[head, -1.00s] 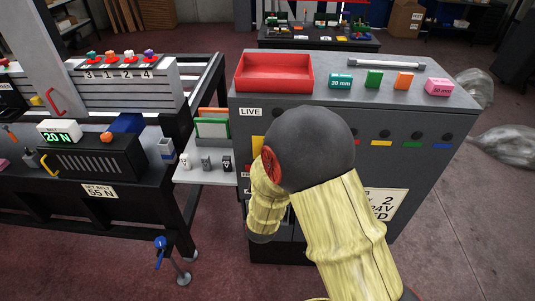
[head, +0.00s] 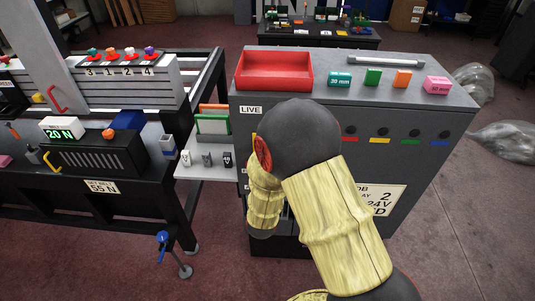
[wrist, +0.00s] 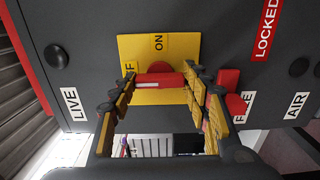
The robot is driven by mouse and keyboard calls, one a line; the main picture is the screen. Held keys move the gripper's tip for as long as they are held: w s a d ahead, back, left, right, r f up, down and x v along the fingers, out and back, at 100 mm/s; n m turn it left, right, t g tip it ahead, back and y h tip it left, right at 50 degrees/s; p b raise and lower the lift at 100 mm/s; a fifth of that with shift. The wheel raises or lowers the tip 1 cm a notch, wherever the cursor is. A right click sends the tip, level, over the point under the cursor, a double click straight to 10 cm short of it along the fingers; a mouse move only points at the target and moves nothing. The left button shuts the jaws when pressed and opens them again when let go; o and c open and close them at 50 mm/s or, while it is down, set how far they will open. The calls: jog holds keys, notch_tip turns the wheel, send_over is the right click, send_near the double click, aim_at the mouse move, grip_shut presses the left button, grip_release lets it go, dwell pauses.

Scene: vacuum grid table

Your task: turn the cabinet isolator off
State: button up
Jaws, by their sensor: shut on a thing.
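The cabinet isolator shows in the wrist view as a yellow plate (wrist: 190,46) on the dark cabinet face, with a red handle (wrist: 158,80) across it. An ON label (wrist: 158,42) sits above the handle in that picture. An OFF label (wrist: 128,68) is partly hidden at the left, near the handle's left end. My gripper (wrist: 161,86) is shut on the red handle, one finger at each end. Which label the handle points to is unclear. In the head view my arm hides the gripper and most of the isolator.
LIVE (wrist: 71,103), LOCKED (wrist: 266,28) and AIR (wrist: 296,105) labels surround the plate. A red part (wrist: 236,104) stands right of the fingers. On the cabinet top are a red tray (head: 274,72) and small blocks. A side shelf (head: 205,171) adjoins the cabinet's left.

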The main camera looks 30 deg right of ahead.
jog(key=o, duration=1.1)
jog(key=shift+c, duration=0.2)
jog(key=shift+o, duration=0.4)
jog(key=v, duration=1.2)
